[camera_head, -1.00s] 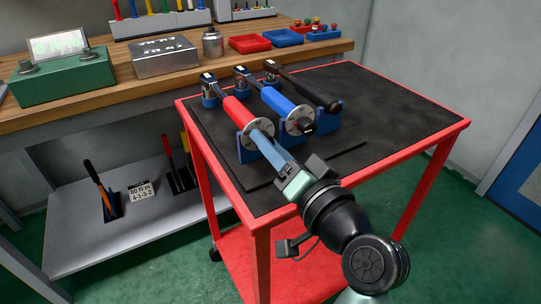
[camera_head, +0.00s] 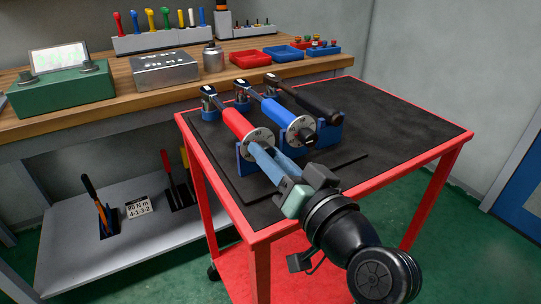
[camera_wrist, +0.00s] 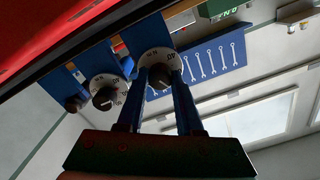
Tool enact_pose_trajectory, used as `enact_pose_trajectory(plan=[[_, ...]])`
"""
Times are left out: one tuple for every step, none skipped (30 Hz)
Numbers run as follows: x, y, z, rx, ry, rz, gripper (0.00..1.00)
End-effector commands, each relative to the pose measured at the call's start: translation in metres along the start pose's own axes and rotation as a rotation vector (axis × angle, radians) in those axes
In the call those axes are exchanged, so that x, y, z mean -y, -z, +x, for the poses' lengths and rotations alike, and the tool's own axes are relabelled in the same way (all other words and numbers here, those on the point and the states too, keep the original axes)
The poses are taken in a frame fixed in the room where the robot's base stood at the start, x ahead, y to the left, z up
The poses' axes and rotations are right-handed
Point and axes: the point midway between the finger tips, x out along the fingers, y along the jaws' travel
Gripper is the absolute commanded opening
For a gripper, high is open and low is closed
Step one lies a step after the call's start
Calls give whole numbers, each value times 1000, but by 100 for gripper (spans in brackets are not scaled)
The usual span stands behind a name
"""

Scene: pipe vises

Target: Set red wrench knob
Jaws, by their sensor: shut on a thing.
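The red wrench (camera_head: 236,123) lies in a blue holder on the cart, its round grey dial (camera_head: 263,137) facing me. My gripper (camera_head: 256,148) is at this dial, its two blue fingers shut on the dark knob (camera_wrist: 159,76) at the dial's centre. In the wrist view the fingers stand on either side of this knob and the marked dial (camera_wrist: 155,56) shows behind it. The fingers hide part of the dial, and I cannot read its setting.
The blue wrench (camera_head: 276,110) lies close beside, its dial (camera_wrist: 103,84) near my fingers. A black wrench (camera_head: 313,100) lies beyond it. The cart's black top (camera_head: 400,125) is clear at right. A card (camera_head: 138,207) reading "N m" and "4-1-3-2" stands on the lower shelf.

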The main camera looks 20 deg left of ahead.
Motion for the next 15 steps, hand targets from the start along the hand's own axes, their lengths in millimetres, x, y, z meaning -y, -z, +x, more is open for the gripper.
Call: enact_pose_trajectory(plan=[[0, 0, 0, 0, -1, 1, 37], [0, 0, 0, 0, -1, 1, 42], [0, 0, 0, 0, -1, 1, 49], [0, 0, 0, 0, -1, 1, 55], [0, 0, 0, 0, -1, 1, 60], [0, 0, 0, 0, 0, 1, 66], [0, 0, 0, 0, 0, 1, 66], [0, 0, 0, 0, 0, 1, 66], [0, 0, 0, 0, 0, 1, 66], [0, 0, 0, 0, 0, 1, 66], [0, 0, 0, 0, 0, 1, 66], [0, 0, 0, 0, 0, 1, 66], [0, 0, 0, 0, 0, 1, 66], [0, 0, 0, 0, 0, 1, 66], [0, 0, -1, 0, 0, 2, 66]])
